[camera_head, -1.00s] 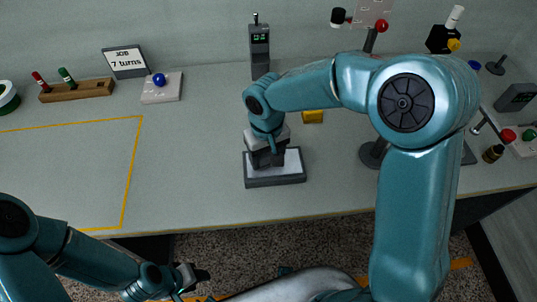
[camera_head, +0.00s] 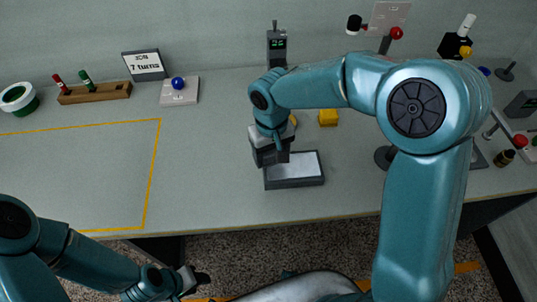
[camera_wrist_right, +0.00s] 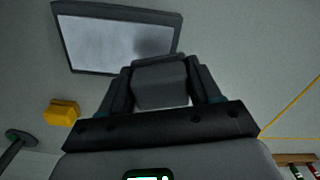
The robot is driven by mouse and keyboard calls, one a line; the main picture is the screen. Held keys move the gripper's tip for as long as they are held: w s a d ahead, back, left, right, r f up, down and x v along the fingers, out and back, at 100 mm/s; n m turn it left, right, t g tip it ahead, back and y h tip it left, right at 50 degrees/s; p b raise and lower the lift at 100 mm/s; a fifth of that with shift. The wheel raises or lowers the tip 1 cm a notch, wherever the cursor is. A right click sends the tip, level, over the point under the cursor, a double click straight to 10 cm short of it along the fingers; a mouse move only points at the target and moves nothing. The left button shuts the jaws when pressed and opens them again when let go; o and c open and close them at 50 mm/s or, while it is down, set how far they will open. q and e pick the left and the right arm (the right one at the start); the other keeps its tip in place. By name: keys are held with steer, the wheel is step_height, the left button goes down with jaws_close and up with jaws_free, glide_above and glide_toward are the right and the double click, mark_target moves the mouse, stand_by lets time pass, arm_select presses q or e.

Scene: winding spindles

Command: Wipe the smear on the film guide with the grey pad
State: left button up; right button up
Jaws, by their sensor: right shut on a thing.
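The film guide (camera_head: 310,165) is a pale panel in a dark frame on the bench, right of centre below my right forearm. In the wrist view the film guide (camera_wrist_right: 95,42) shows a dark, blurred smear (camera_wrist_right: 150,40) near one end. My right gripper (camera_head: 270,157) is shut on the grey pad (camera_wrist_right: 160,85), a block between its fingers. It is at the guide's upper left corner; I cannot tell if the pad touches it. My left gripper (camera_head: 193,281) hangs low in front of the bench, away from the guide, its jaws unclear.
A yellow block (camera_head: 328,118) lies behind the guide, and a dark device with a green display (camera_head: 277,45) stands further back. A stand with a round base (camera_head: 384,158) is to the right. The yellow-outlined area (camera_head: 75,180) at left is clear.

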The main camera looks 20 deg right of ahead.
steer(key=shift+w+a+r+p, duration=0.15)
steer(key=shift+r+p, duration=0.4)
steer(key=shift+r, duration=0.35)
step_height(320, 180, up, 2)
steer(key=shift+r+p, duration=0.2)
steer(key=shift+p, duration=0.65)
steer(key=shift+r+p, duration=0.35)
steer(key=shift+r, duration=0.15)
